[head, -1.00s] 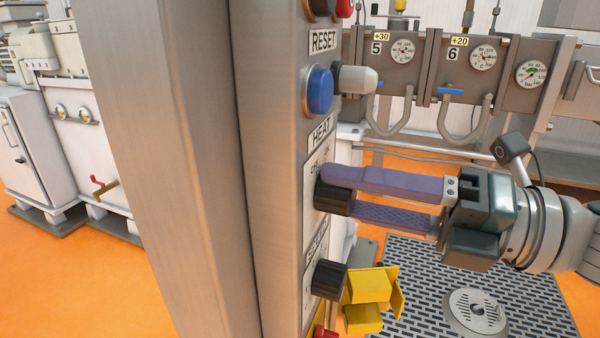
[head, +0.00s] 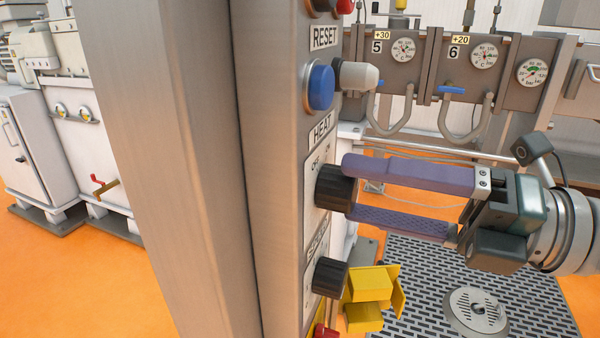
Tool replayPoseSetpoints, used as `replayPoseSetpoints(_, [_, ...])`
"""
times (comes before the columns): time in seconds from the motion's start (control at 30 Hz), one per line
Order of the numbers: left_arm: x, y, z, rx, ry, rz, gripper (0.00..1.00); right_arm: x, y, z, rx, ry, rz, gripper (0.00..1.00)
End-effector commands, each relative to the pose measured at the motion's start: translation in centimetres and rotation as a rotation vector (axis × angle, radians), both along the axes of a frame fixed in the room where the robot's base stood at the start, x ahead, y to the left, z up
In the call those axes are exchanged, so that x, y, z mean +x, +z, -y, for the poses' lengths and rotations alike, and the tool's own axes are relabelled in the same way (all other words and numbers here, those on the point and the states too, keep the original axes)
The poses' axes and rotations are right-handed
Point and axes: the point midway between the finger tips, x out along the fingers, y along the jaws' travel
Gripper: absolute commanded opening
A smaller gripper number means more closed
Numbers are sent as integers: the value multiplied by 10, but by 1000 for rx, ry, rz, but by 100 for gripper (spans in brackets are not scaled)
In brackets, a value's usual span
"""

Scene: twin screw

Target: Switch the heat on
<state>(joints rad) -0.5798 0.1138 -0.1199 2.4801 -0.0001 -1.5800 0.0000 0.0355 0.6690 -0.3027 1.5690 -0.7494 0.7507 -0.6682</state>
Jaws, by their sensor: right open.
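The heat switch is a black round knob (head: 334,187) on the narrow panel face, below a HEAT label (head: 322,130). Part of its scale shows, but the knob's pointer position is not readable. My right gripper (head: 348,186) comes in from the right with its two purple fingers apart. The upper fingertip is at the knob's upper right edge and the lower fingertip at its lower right edge. I cannot tell whether they touch it. My left gripper is not in view.
A blue button (head: 319,88) under the RESET label sits above the heat knob. A second black knob (head: 329,277) sits below it. A grey-white cylinder (head: 357,76) sticks out beside the button. Yellow blocks (head: 371,285) lie low to the right. The grey column (head: 150,150) fills the left middle.

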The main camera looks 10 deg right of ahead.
Motion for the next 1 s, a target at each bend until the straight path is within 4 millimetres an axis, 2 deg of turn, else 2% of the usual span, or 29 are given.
replayPoseSetpoints(0.2, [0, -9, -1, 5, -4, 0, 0, -27, -4, 38, -4, 1, -5, 82])
replayPoseSetpoints(0.4, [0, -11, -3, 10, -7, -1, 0, -42, -2, 62, -1, 1, -4, 82])
replayPoseSetpoints(0.53, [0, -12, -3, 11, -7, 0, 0, -46, -1, 67, -1, 1, -1, 82])
replayPoseSetpoints(1.0, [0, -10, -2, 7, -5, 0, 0, -44, 2, 67, 7, -9, -5, 82])
